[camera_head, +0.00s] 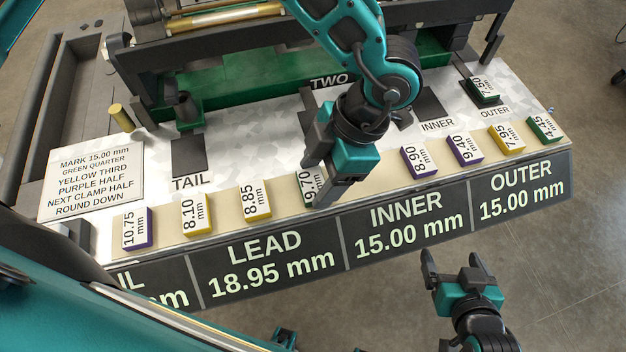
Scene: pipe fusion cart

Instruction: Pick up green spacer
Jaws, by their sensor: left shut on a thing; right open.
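My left gripper (322,188) reaches down to the front strip of the cart and is shut on the green spacer marked 9.70 (307,184). The fingers hide much of that spacer, and I cannot tell whether it is lifted off the strip. Another green spacer, marked 4.45 (545,128), lies at the right end of the strip. A third green spacer, marked 7.50 (482,91), sits further back, above the OUTER label. My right gripper (456,262) is open and empty, in front of the cart and below the INNER and OUTER panels.
Purple and yellow spacers stand along the strip, such as the yellow 8.85 (255,202) and purple 8.90 (418,160). An instruction card (95,178) lies at left, near a brass peg (121,117). Dark pads, such as the one by TAIL (189,157), mark the deck. Machine frame stands behind.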

